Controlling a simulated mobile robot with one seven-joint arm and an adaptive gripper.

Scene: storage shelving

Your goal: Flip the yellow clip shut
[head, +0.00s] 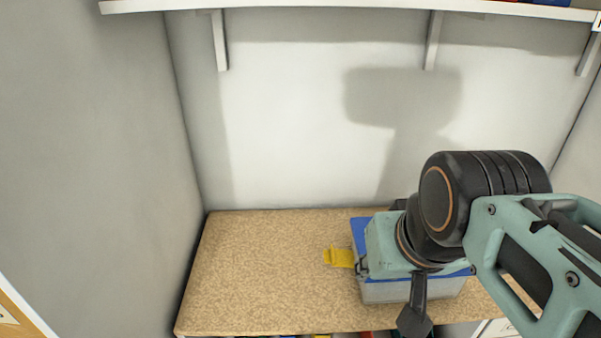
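The yellow clip (339,257) sticks out from the left side of a box with a blue lid (358,232) and a pale grey body (383,292). The clip looks swung outward, away from the box wall. The box stands on the tan speckled shelf board. My arm covers much of the lid and the box's right side. My gripper (414,318) is in front of the box, pointing down, with one dark finger showing. The rest of the gripper is hidden or too small to read, so its opening does not show.
The speckled board (265,270) is clear to the left of the box. A white wall (300,130) stands behind it and a grey side wall (90,150) to the left. A white upper shelf (330,10) on brackets runs overhead. Colourful items show below the front edge.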

